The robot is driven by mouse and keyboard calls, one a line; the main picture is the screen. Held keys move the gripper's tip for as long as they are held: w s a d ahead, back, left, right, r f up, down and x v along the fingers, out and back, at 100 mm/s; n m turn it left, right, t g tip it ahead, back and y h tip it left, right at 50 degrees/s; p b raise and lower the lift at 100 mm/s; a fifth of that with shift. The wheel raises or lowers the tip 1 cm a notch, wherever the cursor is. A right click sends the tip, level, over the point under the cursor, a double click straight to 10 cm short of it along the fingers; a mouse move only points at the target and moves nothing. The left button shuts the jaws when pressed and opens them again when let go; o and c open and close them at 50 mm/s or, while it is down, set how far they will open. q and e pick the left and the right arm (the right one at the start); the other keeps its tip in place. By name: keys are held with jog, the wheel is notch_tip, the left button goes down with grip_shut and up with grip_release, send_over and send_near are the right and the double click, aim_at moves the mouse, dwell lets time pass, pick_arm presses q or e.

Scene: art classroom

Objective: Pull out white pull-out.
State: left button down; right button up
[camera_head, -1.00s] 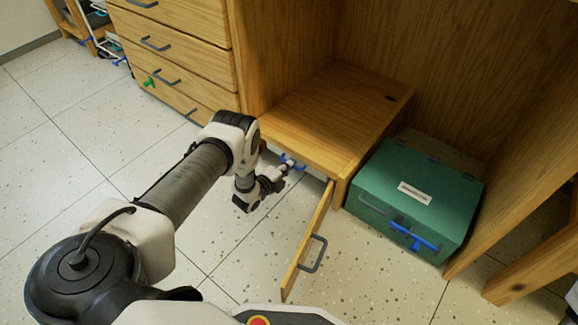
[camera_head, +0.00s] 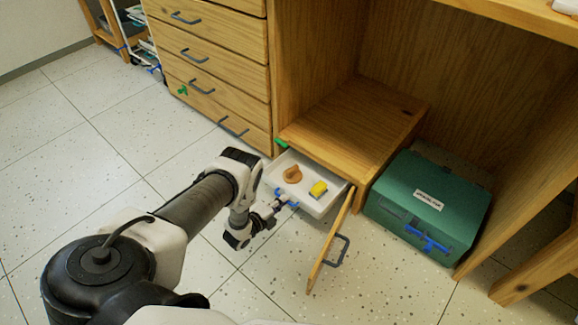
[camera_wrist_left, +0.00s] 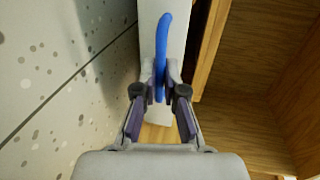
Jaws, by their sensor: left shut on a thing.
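The white pull-out (camera_head: 318,207) is a shallow white tray sticking out of the low wooden cabinet (camera_head: 350,125) under the desk. An orange-brown object (camera_head: 292,174) and a yellow block (camera_head: 318,188) lie in it. Its blue handle (camera_head: 291,204) is on its front; the handle also shows in the left wrist view (camera_wrist_left: 162,45). My left gripper (camera_head: 280,206) is shut on the blue handle, with the handle between its fingers in the left wrist view (camera_wrist_left: 160,82). My right gripper is not in view.
The cabinet's wooden door (camera_head: 328,245) stands open just right of the pull-out. A green box (camera_head: 430,200) with a blue handle sits on the floor further right. Wooden drawers (camera_head: 215,75) stand at the left. The tiled floor in front is clear.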

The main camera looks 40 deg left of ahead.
pick_arm(q)
jog(key=shift+f+p+v, duration=0.25)
jog(key=shift+p+v, duration=0.2)
jog(key=shift+v, duration=0.8)
jog(key=shift+f+p+v, duration=0.25)
jog(key=shift+p+v, duration=0.2)
jog(key=shift+v, duration=0.8)
jog(key=shift+s, duration=0.1)
jog(key=c, duration=1.2)
grip_release()
jog(key=shift+c, duration=0.2)
jog(key=v, duration=1.2)
jog(key=shift+a, duration=0.1)
